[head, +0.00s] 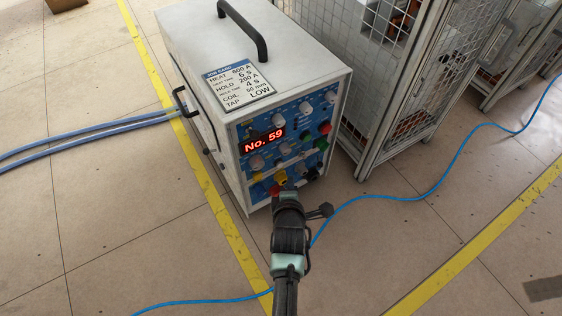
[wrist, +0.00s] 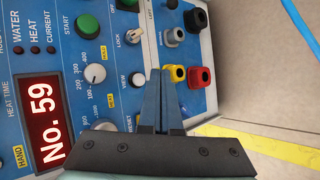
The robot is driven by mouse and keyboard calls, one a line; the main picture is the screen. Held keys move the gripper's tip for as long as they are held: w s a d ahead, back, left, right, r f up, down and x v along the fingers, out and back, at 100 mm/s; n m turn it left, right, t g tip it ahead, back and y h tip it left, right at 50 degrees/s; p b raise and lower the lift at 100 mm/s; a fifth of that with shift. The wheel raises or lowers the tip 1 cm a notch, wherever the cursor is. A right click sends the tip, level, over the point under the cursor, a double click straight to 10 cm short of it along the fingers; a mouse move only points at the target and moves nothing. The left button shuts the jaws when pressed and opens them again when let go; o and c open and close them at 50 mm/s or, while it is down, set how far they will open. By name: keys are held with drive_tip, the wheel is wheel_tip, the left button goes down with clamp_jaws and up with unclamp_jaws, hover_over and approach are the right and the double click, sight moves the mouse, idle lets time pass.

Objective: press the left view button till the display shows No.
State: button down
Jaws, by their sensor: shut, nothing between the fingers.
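The induction heater (head: 190,40) is a white box with a blue front panel. Its red display (head: 263,141) reads "No. 59"; it also shows in the wrist view (wrist: 50,125), turned sideways. A small light button labelled VIEW (wrist: 137,79) sits between the white knobs and the sockets in the wrist view. I cannot tell whether this is the left one. My gripper (wrist: 160,72) is shut and empty, its fingertips just right of that button in the wrist view. Contact with the panel cannot be told. In the head view my gripper (head: 287,190) is before the panel's lower part and hides some of it.
Yellow (wrist: 175,73) and red (wrist: 200,77) sockets stick out close to the fingers. A green START button (wrist: 87,25) and several knobs also protrude. A mesh cage (head: 385,100) stands right of the heater. A blue cable (head: 400,196) crosses the floor.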

drive_tip(key=shift+s+d+p, duration=0.35)
drive_tip(key=shift+s+d, duration=0.45)
drive_tip(key=shift+s, duration=0.3)
